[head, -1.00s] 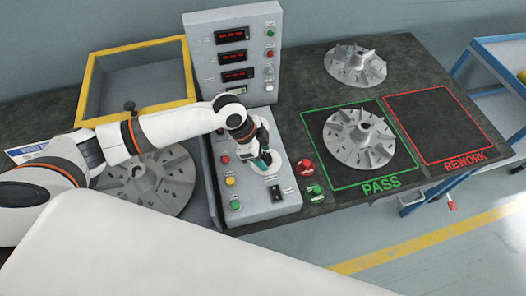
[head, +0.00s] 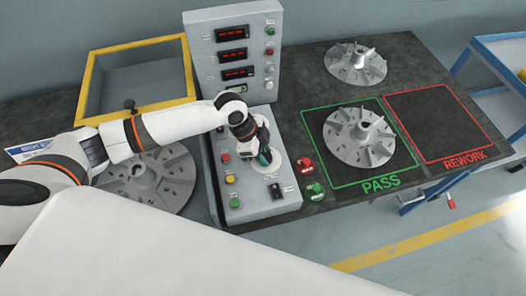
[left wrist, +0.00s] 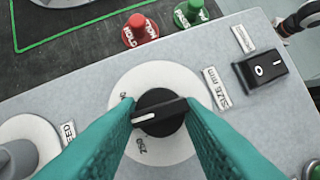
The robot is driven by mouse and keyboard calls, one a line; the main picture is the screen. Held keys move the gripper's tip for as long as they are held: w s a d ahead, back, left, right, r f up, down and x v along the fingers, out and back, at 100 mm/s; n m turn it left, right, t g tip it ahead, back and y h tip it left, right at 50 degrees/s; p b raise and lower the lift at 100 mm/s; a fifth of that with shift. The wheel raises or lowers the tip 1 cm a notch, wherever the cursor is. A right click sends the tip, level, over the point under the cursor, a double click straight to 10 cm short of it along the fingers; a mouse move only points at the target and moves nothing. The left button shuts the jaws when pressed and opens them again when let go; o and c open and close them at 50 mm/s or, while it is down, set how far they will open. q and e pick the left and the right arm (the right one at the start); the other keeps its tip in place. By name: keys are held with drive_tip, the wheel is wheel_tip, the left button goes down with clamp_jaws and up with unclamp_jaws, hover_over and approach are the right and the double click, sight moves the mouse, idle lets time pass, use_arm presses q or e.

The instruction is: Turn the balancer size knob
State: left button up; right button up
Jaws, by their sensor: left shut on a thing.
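The size knob (left wrist: 160,112) is round and black with a raised bar and a white pointer line. It sits on a white dial plate (left wrist: 148,78) beside a SIZE label (left wrist: 215,88). In the left wrist view, the teal fingers of my left gripper stand on either side of the knob's bar and close on it. The pointer line faces left. In the head view my left gripper (head: 264,157) is down at the sloped control panel (head: 250,205), partly covering the dial plate. My right gripper is not in view.
Another dial (left wrist: 28,148) is at lower left. Finned discs stand on the bench, one on the PASS square (head: 360,137). A yellow-rimmed bin (head: 140,112) is behind my arm.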

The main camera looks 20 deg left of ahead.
use_arm(q)
drive_tip(key=m, duration=0.1)
drive_tip(key=m+g, duration=0.1)
drive_tip(key=m, duration=0.1)
drive_tip(key=shift+w+m+b, duration=0.25)
drive_tip(key=shift+m+b, duration=0.05)
drive_tip(key=shift+b, duration=0.05)
drive_tip(key=shift+w+m+g+b, duration=0.1)
drive_tip(key=shift+m+g+b, duration=0.6)
drive_tip(key=shift+m, duration=0.9)
drive_tip(key=shift+r, duration=0.1)
drive_tip(key=o, duration=1)
drive_tip(key=shift+c, duration=0.2)
drive_tip(key=b+v, duration=0.2)
drive_tip(key=v, duration=1)
drive_tip(key=shift+w, duration=0.2)
drive_tip(key=shift+d, duration=0.2)
